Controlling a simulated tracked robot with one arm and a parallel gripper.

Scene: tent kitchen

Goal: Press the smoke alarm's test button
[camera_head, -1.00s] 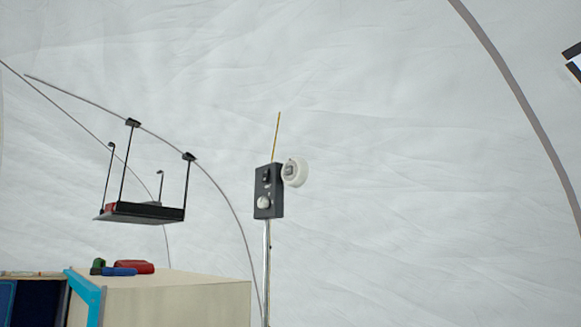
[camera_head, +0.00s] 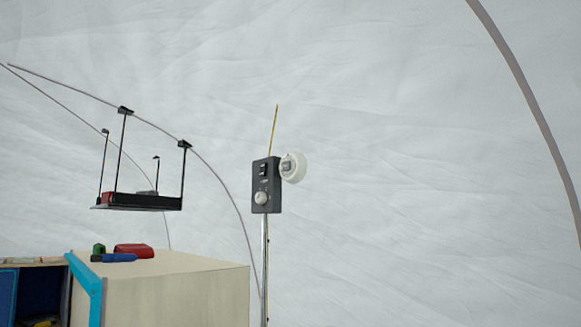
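A round white device (camera_head: 293,167), which looks like the smoke alarm, is at mid-frame with a small grey square on its face. It sits at the upper right edge of a dark control box (camera_head: 266,186) on a thin metal pole. The box has a dark switch at the top and a round white knob below it. The grey square looks like a button, but it is too small to be sure. My gripper is not in view.
A hanging shelf (camera_head: 138,202) is at the left, below a tent pole. A pale cabinet (camera_head: 180,292) with a blue edge stands at lower left, with red, blue and green items (camera_head: 133,250) on top.

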